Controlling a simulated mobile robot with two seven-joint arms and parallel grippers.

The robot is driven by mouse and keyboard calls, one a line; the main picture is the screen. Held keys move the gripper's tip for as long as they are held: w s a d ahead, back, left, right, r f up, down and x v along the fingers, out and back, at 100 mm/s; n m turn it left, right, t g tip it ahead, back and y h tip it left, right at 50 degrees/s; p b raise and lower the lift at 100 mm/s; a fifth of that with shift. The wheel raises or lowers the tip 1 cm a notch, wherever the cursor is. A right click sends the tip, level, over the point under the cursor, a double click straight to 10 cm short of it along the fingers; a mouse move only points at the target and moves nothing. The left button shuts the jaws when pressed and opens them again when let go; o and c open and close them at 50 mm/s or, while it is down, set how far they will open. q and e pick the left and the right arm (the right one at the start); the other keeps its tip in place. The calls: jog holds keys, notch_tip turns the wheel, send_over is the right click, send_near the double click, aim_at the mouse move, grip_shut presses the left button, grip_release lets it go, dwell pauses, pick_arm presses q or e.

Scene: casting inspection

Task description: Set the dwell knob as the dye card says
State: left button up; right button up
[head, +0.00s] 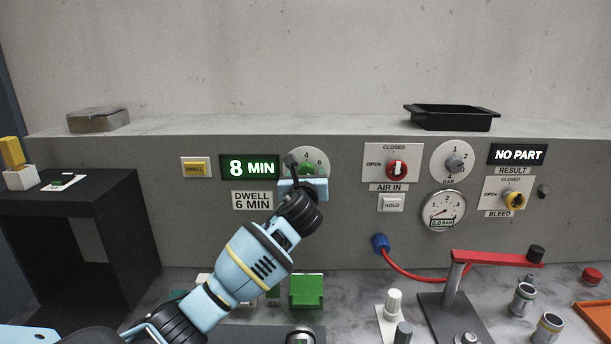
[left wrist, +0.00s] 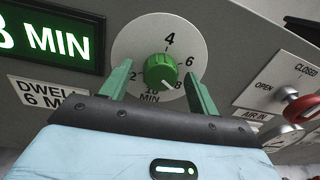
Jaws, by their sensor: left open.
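The green dwell knob (head: 307,168) sits on a round white dial on the grey panel, partly hidden by my gripper in the head view. In the left wrist view the knob (left wrist: 161,70) shows clearly, with dial numbers from 2 to 10 around it. The green display (head: 249,167) reads 8 MIN. A white card (head: 252,200) below it reads DWELL 6 MIN. My left gripper (left wrist: 159,78) is open, its two green fingers on either side of the knob; I cannot tell whether they touch it. My right gripper is not in view.
A yellow DWELL button (head: 195,169) is left of the display. A black tray (head: 452,118) stands on the ledge. A red-armed fixture (head: 490,257) and small parts crowd the bench.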

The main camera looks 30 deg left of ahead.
pick_arm(q)
jog(key=shift+c, duration=0.3)
jog(key=c, duration=0.9)
jog(key=shift+n, duration=0.3)
jog(key=n, duration=0.5)
jog(key=shift+n, duration=0.3)
jog(key=n, duration=0.5)
jog(key=shift+f+n+y, duration=0.1)
jog(key=shift+n+y, duration=0.3)
jog(key=o, duration=1)
jog(key=shift+c, duration=0.2)
